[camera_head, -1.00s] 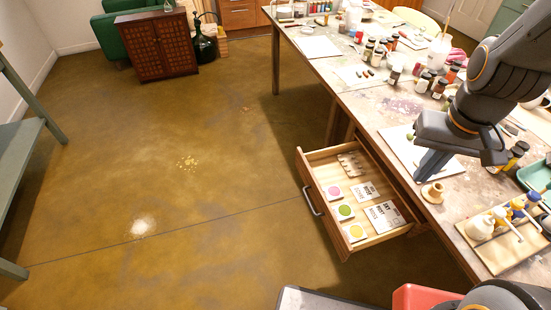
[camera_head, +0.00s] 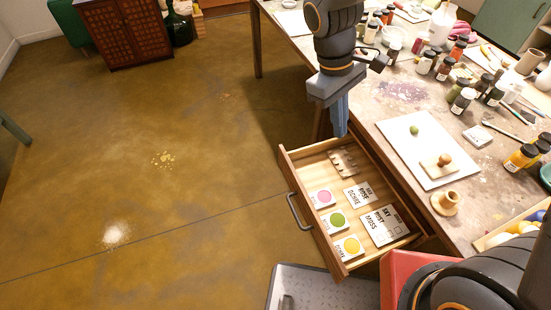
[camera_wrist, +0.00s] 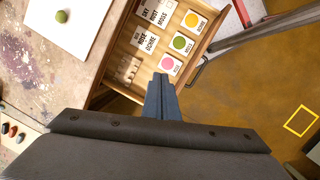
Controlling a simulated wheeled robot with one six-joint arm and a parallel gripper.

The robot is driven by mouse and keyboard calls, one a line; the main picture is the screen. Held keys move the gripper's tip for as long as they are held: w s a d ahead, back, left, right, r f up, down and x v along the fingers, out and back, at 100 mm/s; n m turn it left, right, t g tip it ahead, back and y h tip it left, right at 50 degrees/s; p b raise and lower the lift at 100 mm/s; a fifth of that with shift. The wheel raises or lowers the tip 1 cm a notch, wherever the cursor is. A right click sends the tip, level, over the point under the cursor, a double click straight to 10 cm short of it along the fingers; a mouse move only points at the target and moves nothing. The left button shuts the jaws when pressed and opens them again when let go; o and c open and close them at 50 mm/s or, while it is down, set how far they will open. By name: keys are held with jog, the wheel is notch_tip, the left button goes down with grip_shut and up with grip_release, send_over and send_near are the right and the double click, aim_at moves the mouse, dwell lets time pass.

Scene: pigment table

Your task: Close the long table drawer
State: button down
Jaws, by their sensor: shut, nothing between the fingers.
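The long table drawer (camera_head: 297,158) is pulled out from under the table, with its metal handle (camera_head: 298,211) on the left front face. Inside lie several cards with pink, green and yellow dots, lettered cards and a notched wooden strip (camera_head: 343,162). My gripper (camera_head: 340,130) points down, shut and empty, above the far end of the drawer near the table edge. In the wrist view my gripper (camera_wrist: 162,80) shows in front of the open drawer (camera_wrist: 108,72), and the handle (camera_wrist: 194,72) is to the right. I cannot tell whether the fingertips touch the drawer.
The paint-stained table (camera_head: 480,205) holds a white board (camera_head: 425,165), a wooden knob-like piece (camera_head: 446,202) and several jars.

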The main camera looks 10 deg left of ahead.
jog(key=a+f+n+t+h+b, duration=0.3)
jog(key=a+f+n+b, duration=0.35)
jog(key=a, duration=0.65)
jog(key=a+f+n+t+h+b, duration=0.25)
jog(key=a+f+n, duration=0.55)
jog(key=a, duration=0.5)
send_near(284, 158)
notch_tip(284, 158, down, 3)
jog(key=shift+m+y, duration=0.25)
jog(key=shift+y, duration=0.1)
jog(key=shift+w+d+f, duration=0.2)
jog(key=shift+w+d, duration=0.35)
jog(key=shift+d, duration=0.35)
jog(key=shift+w+d+f, duration=0.2)
jog(key=shift+w+d, duration=0.4)
jog(key=shift+d, duration=0.25)
